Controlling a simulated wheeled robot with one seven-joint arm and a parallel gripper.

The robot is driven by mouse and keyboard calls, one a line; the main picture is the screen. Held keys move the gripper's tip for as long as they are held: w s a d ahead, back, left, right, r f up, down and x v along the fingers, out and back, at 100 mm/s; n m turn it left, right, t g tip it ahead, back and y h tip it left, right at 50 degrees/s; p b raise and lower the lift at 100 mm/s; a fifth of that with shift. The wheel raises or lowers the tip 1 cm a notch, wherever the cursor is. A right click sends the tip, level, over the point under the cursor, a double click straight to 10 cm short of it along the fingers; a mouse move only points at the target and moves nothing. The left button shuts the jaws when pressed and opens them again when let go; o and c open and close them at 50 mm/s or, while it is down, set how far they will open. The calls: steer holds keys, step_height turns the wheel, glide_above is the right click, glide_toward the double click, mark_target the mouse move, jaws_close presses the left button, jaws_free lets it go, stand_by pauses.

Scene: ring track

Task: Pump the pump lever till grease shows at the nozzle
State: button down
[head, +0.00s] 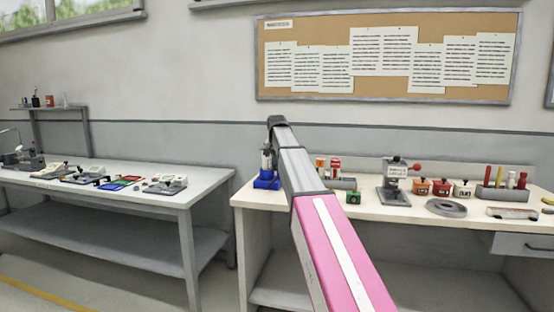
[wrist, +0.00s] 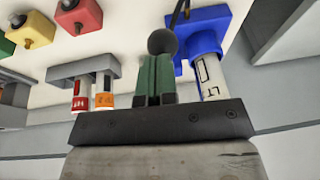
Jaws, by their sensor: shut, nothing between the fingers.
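The grease pump shows in the head view as a white cylinder on a blue base (head: 265,181), at the left end of the right workbench, partly hidden by my arm. In the wrist view its white cylinder (wrist: 211,80) stands in the blue base (wrist: 203,27). A dark ball knob (wrist: 162,41) on a thin dark rod, seemingly the pump lever's end, is just beyond my fingertips. My gripper (wrist: 155,60) has its green fingers shut together and empty; whether they touch the knob is unclear. My gripper is hidden in the head view. I cannot make out the nozzle or any grease.
A grey rack (head: 342,184) with red and orange tubes stands right of the pump, beside a green button box (head: 354,198). Further right are a grey press (head: 394,182), several small coloured boxes and a grey disc (head: 446,207). Another bench (head: 150,198) stands left across a gap.

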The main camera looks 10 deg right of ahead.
steer(key=shift+s+a+f+t, duration=0.1)
steer(key=shift+s+f+t, duration=0.25)
steer(key=shift+f, duration=0.2)
steer(key=shift+s+a+f+t+h, duration=0.15)
steer(key=shift+s+f+t+h, duration=0.25)
steer(key=shift+f, duration=1.15)
steer(key=shift+s+a+f+t+h, duration=0.2)
steer(key=shift+f+t, duration=0.45)
steer(key=shift+f, duration=0.85)
steer(key=shift+s+a+f+t+h, duration=0.15)
steer(key=shift+s+f+t, duration=0.3)
steer(key=shift+f, duration=1.2)
steer(key=v, duration=1.4)
steer(key=shift+s+d, duration=0.15)
steer(key=shift+d, duration=0.15)
